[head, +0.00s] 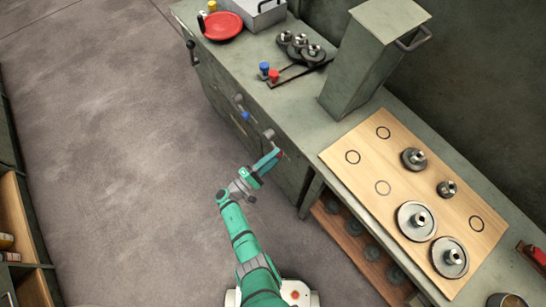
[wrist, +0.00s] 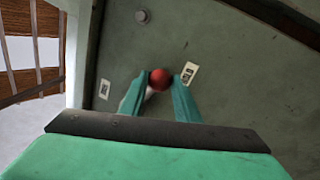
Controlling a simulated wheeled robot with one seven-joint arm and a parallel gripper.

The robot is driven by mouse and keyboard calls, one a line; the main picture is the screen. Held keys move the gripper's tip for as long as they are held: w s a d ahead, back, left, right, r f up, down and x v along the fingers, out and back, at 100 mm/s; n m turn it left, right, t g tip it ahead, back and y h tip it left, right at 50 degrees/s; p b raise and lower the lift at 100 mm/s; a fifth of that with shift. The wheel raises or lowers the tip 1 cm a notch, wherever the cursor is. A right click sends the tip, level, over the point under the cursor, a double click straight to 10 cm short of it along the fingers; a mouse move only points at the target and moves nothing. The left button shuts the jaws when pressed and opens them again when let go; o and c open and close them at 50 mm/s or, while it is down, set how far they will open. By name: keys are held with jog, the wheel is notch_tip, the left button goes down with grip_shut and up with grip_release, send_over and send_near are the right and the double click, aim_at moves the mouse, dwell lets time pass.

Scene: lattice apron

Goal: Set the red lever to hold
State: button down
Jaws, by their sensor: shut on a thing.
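The red lever's round knob (wrist: 160,78) sits between the two fingertips of my gripper (wrist: 158,90) in the wrist view. The fingers are shut on it, and a short pale piece of its stem shows below the knob. In the head view my gripper (head: 270,160) reaches the front of the grey-green cabinet, and a small bit of the red knob (head: 281,154) shows at its tip. A pale label (wrist: 190,73) is close to the right of the knob and another label (wrist: 104,88) lies further left. Their writing is too small to read.
A blue-knobbed lever (head: 245,116) is on the cabinet front, left of my gripper. The bench top holds a red plate (head: 222,26), a tall grey box (head: 371,55) and a wooden board (head: 350,177) with several metal parts. The floor (head: 110,130) to the left is clear.

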jog(key=c, duration=1.4)
grip_release()
jog(key=shift+s+f, duration=0.1)
jog(key=shift+s, duration=0.05)
jog(key=shift+o, duration=0.2)
jog(key=v, duration=1)
jog(key=shift+s+a, duration=0.25)
jog(key=shift+a, duration=0.05)
jog(key=shift+f, duration=0.1)
